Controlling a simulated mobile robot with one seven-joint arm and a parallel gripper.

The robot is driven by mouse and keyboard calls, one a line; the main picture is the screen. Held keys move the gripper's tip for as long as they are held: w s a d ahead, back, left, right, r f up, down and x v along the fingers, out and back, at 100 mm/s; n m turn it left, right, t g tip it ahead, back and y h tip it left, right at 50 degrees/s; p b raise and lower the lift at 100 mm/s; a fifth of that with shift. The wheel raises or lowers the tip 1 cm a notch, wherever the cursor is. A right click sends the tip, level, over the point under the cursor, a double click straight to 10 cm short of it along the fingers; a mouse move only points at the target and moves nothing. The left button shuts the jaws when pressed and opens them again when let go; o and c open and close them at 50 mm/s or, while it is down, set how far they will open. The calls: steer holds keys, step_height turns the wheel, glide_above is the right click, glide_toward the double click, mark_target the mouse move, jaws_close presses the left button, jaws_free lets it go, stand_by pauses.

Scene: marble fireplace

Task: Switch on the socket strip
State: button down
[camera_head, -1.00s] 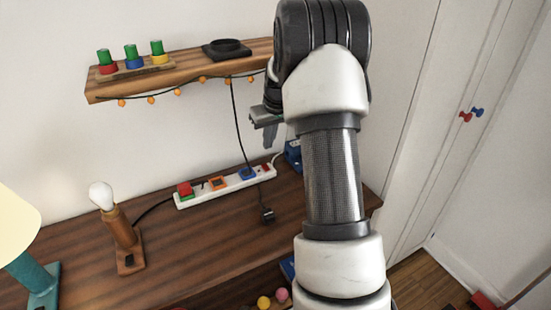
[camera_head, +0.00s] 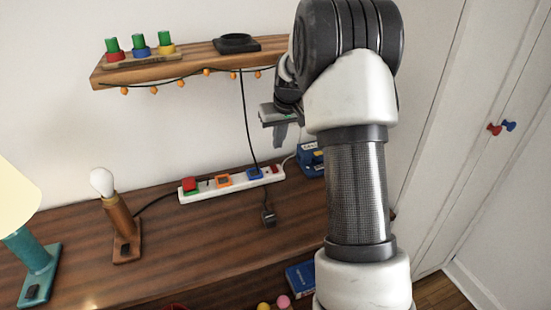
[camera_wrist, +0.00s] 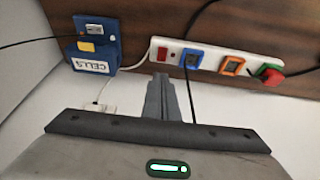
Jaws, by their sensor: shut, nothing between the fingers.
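The white socket strip (camera_head: 232,183) lies on the wooden desk against the wall. In the wrist view my gripper's fingers (camera_wrist: 161,82) lie together, close to the switch in the picture. I cannot tell whether the switch is on or off.
A blue box (camera_head: 311,158) labelled CELLS stands right of the strip. A loose black plug (camera_head: 268,216) lies in front. A bulb lamp (camera_head: 119,220) and a teal lamp (camera_head: 36,262) stand left. A wooden shelf (camera_head: 185,62) is above, with a black cable hanging down.

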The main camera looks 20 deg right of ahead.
mark_target(275, 167)
steer(key=b+x, duration=0.1)
steer(key=x, duration=0.9)
steer(key=shift+b, duration=0.3)
steer(key=shift+r+p, duration=0.15)
steer(key=shift+p, duration=0.65)
steer(key=shift+w+f+g, duration=0.15)
steer(key=shift+f+g, duration=0.15)
steer(key=shift+f, duration=0.1)
steer(key=shift+s, duration=0.2)
